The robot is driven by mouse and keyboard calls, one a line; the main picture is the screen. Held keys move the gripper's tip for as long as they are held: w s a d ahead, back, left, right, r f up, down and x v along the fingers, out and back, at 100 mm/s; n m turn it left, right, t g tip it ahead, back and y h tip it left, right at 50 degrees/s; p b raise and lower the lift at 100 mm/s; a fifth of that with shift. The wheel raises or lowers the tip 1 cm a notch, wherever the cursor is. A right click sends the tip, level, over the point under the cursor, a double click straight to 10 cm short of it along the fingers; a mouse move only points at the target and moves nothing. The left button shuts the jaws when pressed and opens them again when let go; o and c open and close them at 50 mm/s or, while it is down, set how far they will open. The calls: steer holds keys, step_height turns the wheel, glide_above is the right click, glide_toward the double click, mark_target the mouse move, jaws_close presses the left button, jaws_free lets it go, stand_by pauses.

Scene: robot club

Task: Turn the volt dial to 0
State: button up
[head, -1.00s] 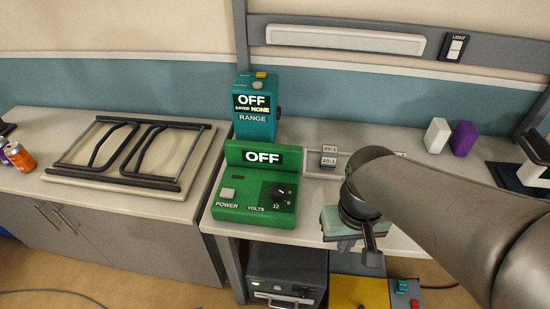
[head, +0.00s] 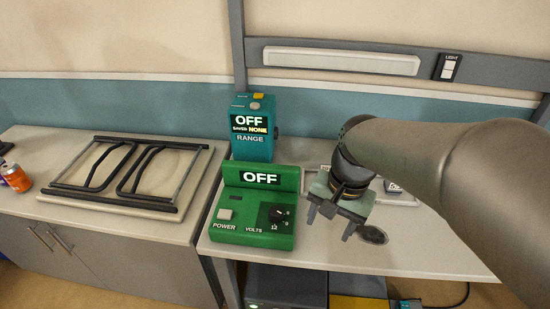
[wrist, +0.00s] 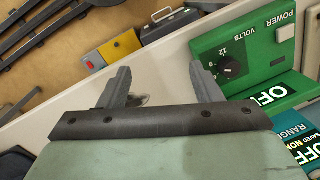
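The green power supply box (head: 253,234) stands on the bench, with a lit display reading OFF. Its black volt dial (head: 277,215) is on the right of its front panel, with a 12 printed below it. The pale power button (head: 225,214) is at the left. In the wrist view the dial (wrist: 229,68) shows at the upper right, upside down, with 12 and 9 beside it. My gripper (head: 329,226) is to the right of the box, above the bench. In the wrist view its two fingers (wrist: 160,80) are spread apart with nothing between them. The dial's exact pointer setting is too small to tell.
A teal range box (head: 252,146) reading OFF stands right behind the green box. A framed rack (head: 128,172) lies on the left bench, with cans (head: 15,177) beyond it. Small labelled blocks (head: 393,187) sit behind my gripper. The bench's front right is mostly clear.

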steer(key=w+a+r+m+y, duration=0.2)
steer(key=w+m, duration=0.3)
steer(key=w, duration=0.2)
steer(key=w+a+r+m+y, duration=0.1)
steer(key=w+r+m, duration=0.1)
steer(key=w+m, duration=0.45)
glide_toward(277, 210)
steer(key=shift+n, duration=0.25)
steer(key=x, duration=0.9)
steer(key=shift+f+b, duration=0.1)
steer(key=shift+b, duration=0.2)
steer(key=shift+g, duration=0.3)
steer(key=c, duration=1)
